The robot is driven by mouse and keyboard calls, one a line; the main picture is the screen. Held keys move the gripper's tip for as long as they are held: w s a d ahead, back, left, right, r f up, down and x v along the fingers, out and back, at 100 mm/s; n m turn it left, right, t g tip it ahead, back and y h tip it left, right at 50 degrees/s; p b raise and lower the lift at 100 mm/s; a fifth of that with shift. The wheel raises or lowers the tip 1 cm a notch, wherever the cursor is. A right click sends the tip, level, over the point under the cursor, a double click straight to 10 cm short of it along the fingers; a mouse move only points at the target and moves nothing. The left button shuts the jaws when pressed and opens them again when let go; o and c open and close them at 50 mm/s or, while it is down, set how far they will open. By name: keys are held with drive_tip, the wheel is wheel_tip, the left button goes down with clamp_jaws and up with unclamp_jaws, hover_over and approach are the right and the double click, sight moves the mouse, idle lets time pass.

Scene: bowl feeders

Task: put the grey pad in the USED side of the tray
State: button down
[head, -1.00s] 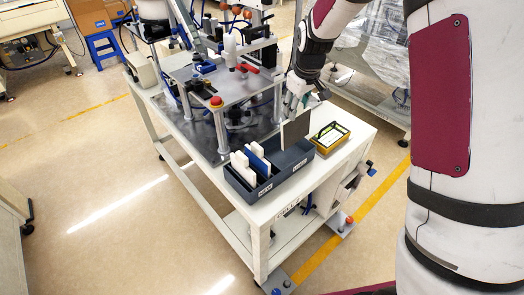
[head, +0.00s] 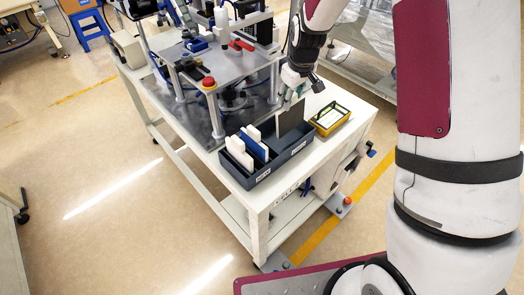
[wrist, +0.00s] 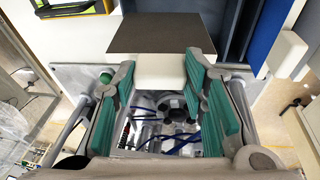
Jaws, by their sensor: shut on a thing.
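The dark grey pad (head: 290,118) hangs upright from my gripper (head: 291,84) at the right end of the dark tray (head: 281,168). I cannot tell whether its lower edge is inside the tray or just above it. In the wrist view my gripper (wrist: 163,75) is shut on the white block at the end of the grey pad (wrist: 163,33), between teal finger pads. The tray's USED label (head: 298,148) is on the right part of its front wall. White pads (head: 238,152) and a blue pad (head: 254,146) stand in the left part; the blue one also shows in the wrist view (wrist: 268,32).
A yellow-framed device (head: 329,118) lies on the white table right of the tray. A metal fixture with a red button (head: 208,83) stands behind and left. The table's front edge runs close to the tray.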

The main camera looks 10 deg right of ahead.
drive_tip(key=c, duration=0.9)
unclamp_jaws()
drive_tip(key=shift+v, duration=6)
drive_tip(key=shift+s, duration=0.1)
